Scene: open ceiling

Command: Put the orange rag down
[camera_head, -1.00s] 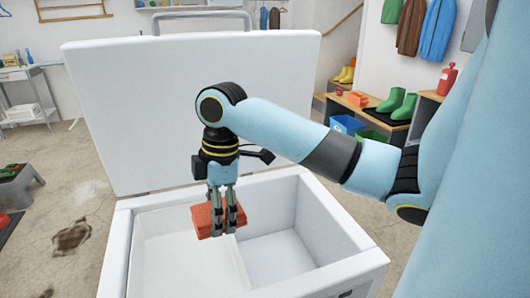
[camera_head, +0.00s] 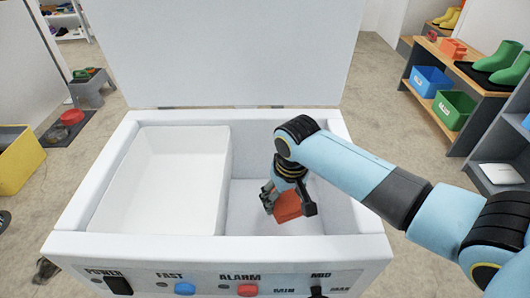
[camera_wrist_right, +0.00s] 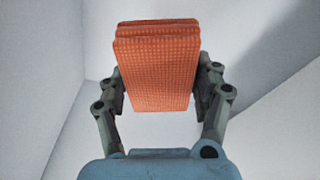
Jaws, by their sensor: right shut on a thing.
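The orange rag (camera_head: 289,207) is a folded, textured block. My right gripper (camera_head: 287,204) is shut on it inside the right compartment of the white chest (camera_head: 75,215). In the right wrist view the rag (camera_wrist_right: 157,68) sits between both fingers (camera_wrist_right: 160,90), with pale compartment walls around it. I cannot tell whether the rag touches the compartment floor. My left gripper is not in view.
A white tray-like left compartment (camera_head: 165,180) beside the rag is empty. The raised lid (camera_head: 225,55) stands behind. The chest's front panel has a blue button (camera_head: 184,289) and a red button (camera_head: 248,290). A shelf with green boots (camera_head: 497,57) stands at right.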

